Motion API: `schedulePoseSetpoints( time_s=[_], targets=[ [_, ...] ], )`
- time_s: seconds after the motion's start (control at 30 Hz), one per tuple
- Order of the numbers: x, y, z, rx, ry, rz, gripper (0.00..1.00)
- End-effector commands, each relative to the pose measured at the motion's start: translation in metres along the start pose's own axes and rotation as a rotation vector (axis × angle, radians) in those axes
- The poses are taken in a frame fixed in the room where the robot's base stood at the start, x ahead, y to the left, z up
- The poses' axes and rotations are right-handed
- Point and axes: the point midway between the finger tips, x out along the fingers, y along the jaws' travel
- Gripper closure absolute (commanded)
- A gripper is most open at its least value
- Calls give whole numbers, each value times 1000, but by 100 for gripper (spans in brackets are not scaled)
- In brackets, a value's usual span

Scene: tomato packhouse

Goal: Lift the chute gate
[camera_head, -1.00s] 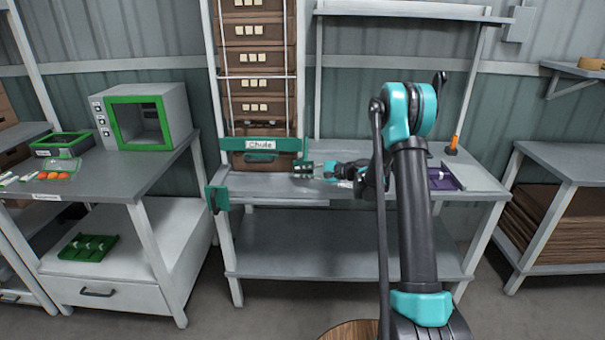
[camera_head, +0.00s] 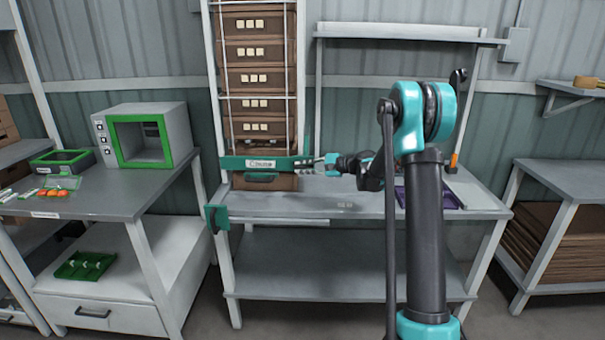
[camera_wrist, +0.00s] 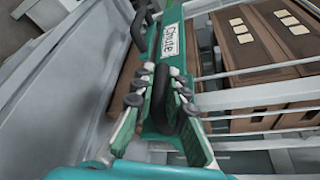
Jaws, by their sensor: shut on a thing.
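The chute gate (camera_head: 235,163) is a long green bar with a white "Chute" label, lying across the front of the crate stack low down. In the wrist view the gate (camera_wrist: 172,17) runs up from the fingers, with its label facing me. My gripper (camera_head: 315,166) is at the bar's right end in the head view. In the wrist view my gripper (camera_wrist: 160,108) is shut on a black loop handle (camera_wrist: 161,85) on the gate, one finger on each side. The handle's lower end is partly hidden between the fingers. A second black loop (camera_wrist: 139,27) shows farther along.
A stack of brown crates (camera_head: 257,90) stands behind white vertical bars. A grey bench (camera_head: 290,205) lies below, with a purple tray (camera_head: 440,198) at its right. A green bracket (camera_head: 217,217) sits at the bench's left corner. Another table (camera_head: 110,190) stands at left.

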Motion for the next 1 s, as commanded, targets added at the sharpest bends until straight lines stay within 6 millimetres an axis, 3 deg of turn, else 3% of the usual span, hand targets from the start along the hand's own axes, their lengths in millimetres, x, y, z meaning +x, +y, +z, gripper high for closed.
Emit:
schedulePoseSetpoints(
  time_s=[0.17, 0.2, 0.23, 0.67, 0.77, 1.0],
  targets=[
    [-1, -5, 1, 5, -4, -12, 100],
    [-1, -5, 1, 5, -3, -12, 82],
    [-1, -5, 1, 5, -3, -11, 78],
    [-4, -3, 0, 3, -1, -8, 78],
    [-15, -3, 0, 3, -1, -8, 78],
    [-62, -3, 0, 4, 1, -9, 78]
  ],
)
